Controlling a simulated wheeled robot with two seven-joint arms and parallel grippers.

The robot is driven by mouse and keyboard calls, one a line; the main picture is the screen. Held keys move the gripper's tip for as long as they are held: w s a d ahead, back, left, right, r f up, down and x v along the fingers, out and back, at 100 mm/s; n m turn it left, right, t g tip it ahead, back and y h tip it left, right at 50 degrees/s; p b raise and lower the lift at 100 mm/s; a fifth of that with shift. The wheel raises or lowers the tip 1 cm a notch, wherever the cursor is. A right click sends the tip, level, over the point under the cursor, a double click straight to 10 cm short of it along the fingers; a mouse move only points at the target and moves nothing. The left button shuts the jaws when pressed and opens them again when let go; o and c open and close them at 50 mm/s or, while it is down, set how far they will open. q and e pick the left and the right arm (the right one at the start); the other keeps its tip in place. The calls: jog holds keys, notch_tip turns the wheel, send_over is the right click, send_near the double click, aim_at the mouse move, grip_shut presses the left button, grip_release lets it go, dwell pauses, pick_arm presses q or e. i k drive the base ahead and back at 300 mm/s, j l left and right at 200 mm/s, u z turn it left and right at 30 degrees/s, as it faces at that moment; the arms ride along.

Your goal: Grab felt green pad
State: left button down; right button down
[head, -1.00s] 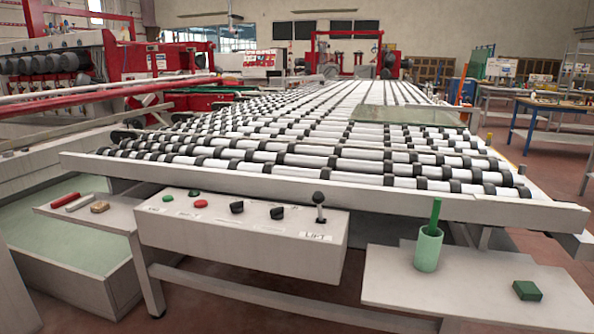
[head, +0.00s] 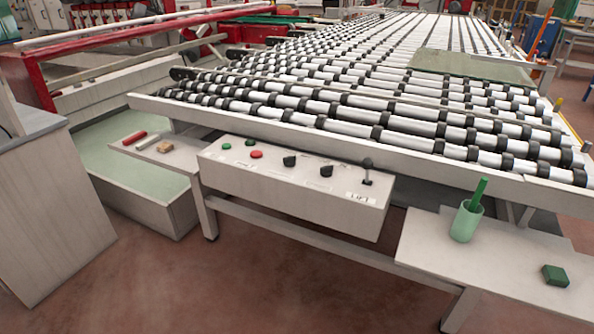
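A small dark green block-shaped pad (head: 555,275) lies on the right white shelf (head: 425,240), near its right end. A light green cup (head: 465,222) stands upright on the same shelf, left of the pad and apart from it. A darker green stick (head: 478,194) leans in the cup. Neither of my grippers is in view.
A control box (head: 290,190) with buttons, knobs and a lever is mounted in front of the roller conveyor (head: 380,110). A left shelf (head: 185,155) holds red, whitish and tan pieces. A grey cabinet (head: 50,210) stands at left. The floor (head: 250,290) in front is clear.

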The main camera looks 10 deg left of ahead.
aim_at(553, 276)
jog(key=z, duration=1.35)
